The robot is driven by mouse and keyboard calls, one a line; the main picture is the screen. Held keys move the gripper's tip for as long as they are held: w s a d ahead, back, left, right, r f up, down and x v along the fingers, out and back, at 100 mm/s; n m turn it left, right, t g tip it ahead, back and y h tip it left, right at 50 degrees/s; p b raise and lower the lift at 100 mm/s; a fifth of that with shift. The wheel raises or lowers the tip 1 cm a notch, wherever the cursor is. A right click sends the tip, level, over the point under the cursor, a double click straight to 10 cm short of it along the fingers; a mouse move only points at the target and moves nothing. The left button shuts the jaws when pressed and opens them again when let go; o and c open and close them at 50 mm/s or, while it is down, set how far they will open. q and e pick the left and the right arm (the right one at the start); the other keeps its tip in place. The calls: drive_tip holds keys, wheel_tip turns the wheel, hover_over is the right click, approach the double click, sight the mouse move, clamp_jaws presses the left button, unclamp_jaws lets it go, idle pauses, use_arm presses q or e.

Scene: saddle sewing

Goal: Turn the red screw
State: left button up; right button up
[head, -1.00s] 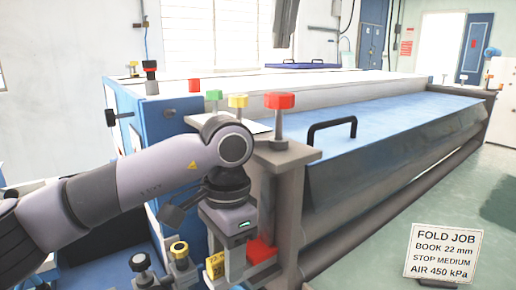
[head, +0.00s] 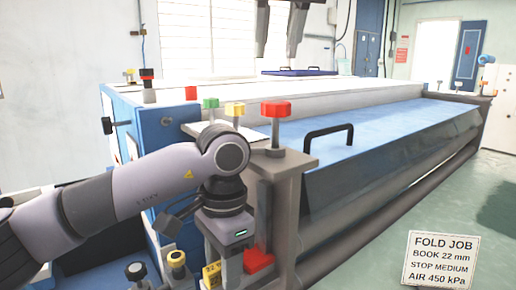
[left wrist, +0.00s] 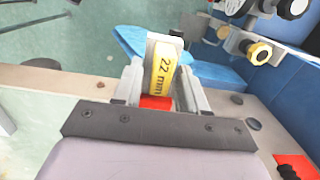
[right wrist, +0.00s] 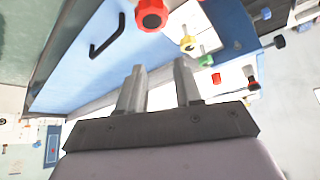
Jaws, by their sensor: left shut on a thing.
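The red screw (head: 276,110) stands upright on a grey post at the near corner of the machine, with a wide red knob on a grey stem. Its knob also shows at the top of the right wrist view (right wrist: 151,14). My right gripper (head: 281,48) hangs high at the top of the head view, open and empty, well apart from the screw. My left gripper (left wrist: 160,80) is below and left of the screw, shut on a block with a yellow "22 mm" label (left wrist: 164,70). A red part (left wrist: 155,102) sits low between its fingers.
A green knob (head: 211,104) and a yellow knob (head: 235,110) stand left of the red screw. A black handle (head: 328,135) is on the blue cover (head: 380,125). A sign (head: 440,260) reads "FOLD JOB, BOOK 22 mm, STOP MEDIUM, AIR 450 kPa".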

drive_tip(key=o, duration=0.5)
drive_tip(key=shift+w+a+f+y, duration=0.15)
drive_tip(key=shift+w+f+y, duration=0.1)
drive_tip(key=shift+y, duration=0.05)
drive_tip(key=shift+o, duration=0.3)
drive_tip(key=m+y, duration=0.1)
drive_tip(key=w+a+f+y, duration=0.1)
drive_tip(key=shift+w+a+f+m+y, duration=0.1)
drive_tip(key=shift+w+f+m+y, duration=0.05)
drive_tip(key=shift+w+m+y, duration=0.2)
drive_tip(key=m+y, duration=0.1)
drive_tip(key=y, duration=0.1)
drive_tip(key=m+t+y, duration=0.3)
drive_tip(key=m+y, duration=0.6)
drive_tip(key=m, duration=1.4)
approach(289, 105)
drive_tip(key=shift+x, duration=6.15)
drive_tip(key=c, duration=1)
